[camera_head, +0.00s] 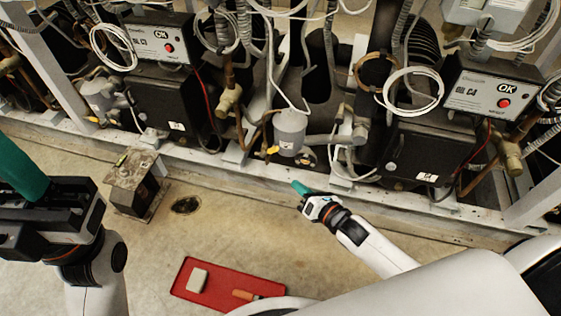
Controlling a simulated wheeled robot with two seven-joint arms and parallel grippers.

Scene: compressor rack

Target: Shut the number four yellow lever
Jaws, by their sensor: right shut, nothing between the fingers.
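A small yellow lever (272,150) sits low beside a grey canister (291,132) in the middle of the rack. Another small yellow piece (93,119) shows by the left canister (98,97). No number is readable on either one. My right gripper (300,187) has its teal fingers shut and empty, below and to the right of the middle yellow lever and apart from it, close to the rack's lower rail. My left gripper (22,178) is at the left edge; its teal fingers are partly cut off, so its opening cannot be judged.
The rack's pale lower rail (232,171) runs across the scene. Black compressor boxes (172,104) and hanging cables crowd behind it. A metal box (131,180) stands on the floor near a drain hole (186,205). A red tray (222,285) with a pale block lies at the front.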

